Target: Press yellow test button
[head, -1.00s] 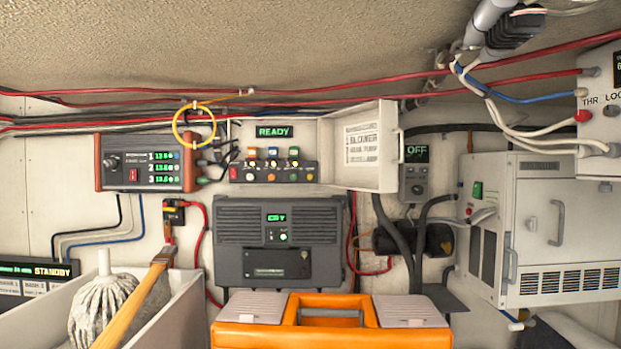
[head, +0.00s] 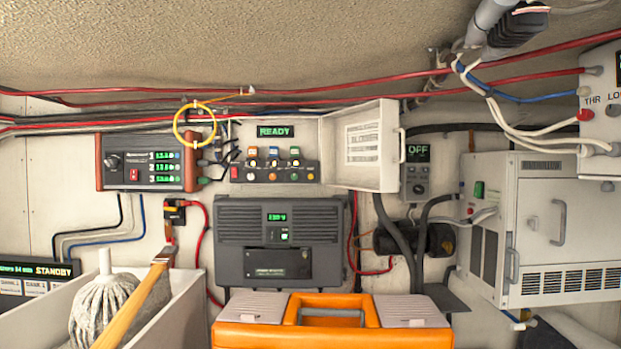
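A dark switch panel (head: 275,172) is mounted on the back wall in the head view, under a green READY display (head: 275,131). It carries a row of small coloured buttons or caps, with several coloured blocks above them. The buttons are too small for me to read their labels or to tell for certain which one is the yellow test button. An open white cover (head: 388,147) with a printed label stands out from the wall just right of the panel. Neither of my grippers is in view, and nothing visible touches the panel.
An orange toolbox (head: 333,333) stands at the front centre below a dark grey unit (head: 280,242). A mop (head: 104,309) and a wooden handle (head: 135,308) rise from a pale bin (head: 186,308) at left. A yellow ring (head: 175,128) hangs left of the panel. A white cabinet (head: 548,225) fills the right.

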